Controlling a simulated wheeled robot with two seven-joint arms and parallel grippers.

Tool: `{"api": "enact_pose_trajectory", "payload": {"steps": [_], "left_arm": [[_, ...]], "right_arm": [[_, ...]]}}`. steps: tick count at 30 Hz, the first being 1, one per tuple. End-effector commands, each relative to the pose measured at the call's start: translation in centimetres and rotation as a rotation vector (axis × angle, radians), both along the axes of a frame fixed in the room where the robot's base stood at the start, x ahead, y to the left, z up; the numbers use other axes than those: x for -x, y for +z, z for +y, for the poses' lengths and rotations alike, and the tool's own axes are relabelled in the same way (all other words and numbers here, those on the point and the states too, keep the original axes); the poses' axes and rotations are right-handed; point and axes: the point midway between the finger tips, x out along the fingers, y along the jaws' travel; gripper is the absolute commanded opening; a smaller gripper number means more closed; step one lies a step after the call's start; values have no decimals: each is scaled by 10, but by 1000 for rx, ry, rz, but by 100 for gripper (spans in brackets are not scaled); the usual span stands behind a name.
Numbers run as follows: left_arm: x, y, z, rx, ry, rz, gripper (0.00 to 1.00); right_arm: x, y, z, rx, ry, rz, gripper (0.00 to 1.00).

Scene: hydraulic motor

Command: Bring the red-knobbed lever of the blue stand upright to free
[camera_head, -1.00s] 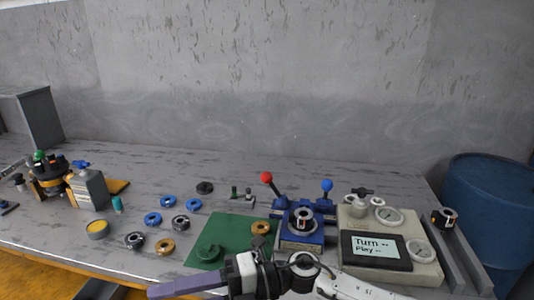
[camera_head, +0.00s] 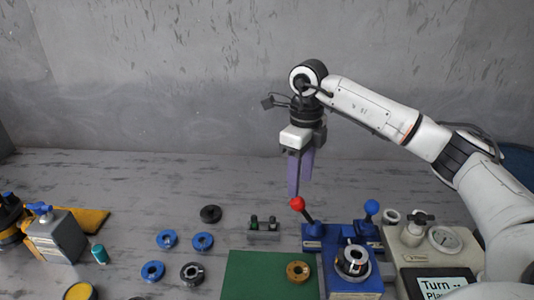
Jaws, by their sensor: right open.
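The blue stand (camera_head: 312,245) is on the table at the lower right of the head view. Its red-knobbed lever (camera_head: 297,204) leans to the left, with the red ball at the upper left end of a short dark rod. My right gripper (camera_head: 300,187) points down with its purple fingers just above the red knob. It is open and empty, with a narrow gap between the fingers. Whether the fingertips touch the knob or are behind it, I cannot tell. My left gripper is not in view.
A blue-knobbed lever (camera_head: 371,207) stands on the right of the stand. A dark cylindrical part (camera_head: 352,262) sits in front. A gauge panel (camera_head: 447,262) is to the right, a green mat (camera_head: 250,278) to the left. Several rings and a small green-topped fixture (camera_head: 263,228) lie farther left.

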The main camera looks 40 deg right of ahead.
Motion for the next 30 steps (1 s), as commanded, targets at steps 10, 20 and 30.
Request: {"api": "enact_pose_trajectory", "payload": {"steps": [10, 20, 30], "left_arm": [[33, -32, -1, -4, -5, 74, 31], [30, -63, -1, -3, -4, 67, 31], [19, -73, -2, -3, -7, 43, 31]], "right_arm": [[0, -13, 0, -1, 0, -1, 45], [1, -51, 0, -1, 1, 0, 45], [1, -85, 0, -1, 1, 0, 45]]}}
